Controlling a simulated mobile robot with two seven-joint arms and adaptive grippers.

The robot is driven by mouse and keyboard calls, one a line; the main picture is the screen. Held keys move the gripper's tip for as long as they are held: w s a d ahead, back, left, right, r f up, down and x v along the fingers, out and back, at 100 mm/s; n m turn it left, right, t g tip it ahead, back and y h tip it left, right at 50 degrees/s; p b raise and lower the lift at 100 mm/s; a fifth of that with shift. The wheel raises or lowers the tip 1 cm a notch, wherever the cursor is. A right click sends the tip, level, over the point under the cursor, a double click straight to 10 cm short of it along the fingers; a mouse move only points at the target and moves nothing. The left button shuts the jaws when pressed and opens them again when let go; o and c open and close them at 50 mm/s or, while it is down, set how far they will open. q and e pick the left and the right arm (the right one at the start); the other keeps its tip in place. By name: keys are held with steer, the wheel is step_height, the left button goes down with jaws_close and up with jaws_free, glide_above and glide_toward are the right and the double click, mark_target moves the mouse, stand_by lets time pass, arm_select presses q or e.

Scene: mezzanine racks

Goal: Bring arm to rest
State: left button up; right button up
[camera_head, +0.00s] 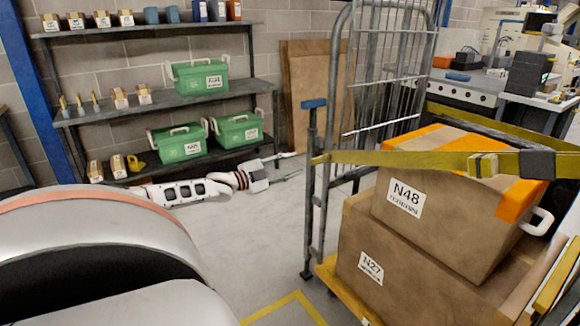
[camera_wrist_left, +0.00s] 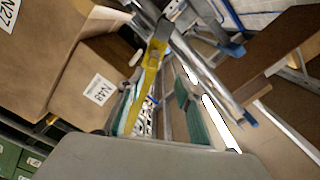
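My left arm (camera_head: 190,191) is white and stretches low across the floor in front of the shelf rack. In the left wrist view the open fingers (camera_wrist_left: 158,112) point towards the trolley's bars and yellow strap. I cannot tell the exact gap to the trolley. My right gripper is not in view.
The cage trolley (camera_head: 310,190) carries cardboard boxes N48 (camera_head: 455,203) and N27 (camera_head: 400,285) under a yellow strap (camera_head: 400,159). A shelf rack (camera_head: 165,106) with green crates stands behind my left arm. Grey floor (camera_head: 245,235) is clear between arm and trolley.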

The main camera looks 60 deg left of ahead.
arm_select(q)
steer(key=shift+s+d+f, duration=0.1)
stand_by(0.6)
steer(key=s+d+f+n+g+p, duration=0.1)
steer(key=s+d+f+g+p, duration=0.1)
steer(key=s+d+f, duration=0.5)
steer(key=s+d+f+n+g+h+p, duration=0.1)
steer(key=s+d+f+n, duration=0.1)
steer(key=d+f, duration=0.75)
steer(key=s+d+f+n+g+p, duration=0.1)
steer(key=s+d+f+g+p, duration=0.1)
steer(key=s+d+f, duration=0.45)
steer(key=s+d+n+p, duration=0.1)
steer(key=s+d, duration=0.3)
steer(key=d, duration=0.6)
steer(key=s+d+n+g+p, duration=0.1)
steer(key=s+d, duration=0.3)
steer(key=d, duration=0.6)
steer(key=s+d+n+g+h+p, duration=0.1)
steer(key=s+d, duration=0.3)
steer(key=d, duration=0.6)
steer(key=shift+d+f+n+p, duration=0.3)
steer(key=shift+d+f+p, duration=0.05)
steer(key=shift+p, duration=0.2)
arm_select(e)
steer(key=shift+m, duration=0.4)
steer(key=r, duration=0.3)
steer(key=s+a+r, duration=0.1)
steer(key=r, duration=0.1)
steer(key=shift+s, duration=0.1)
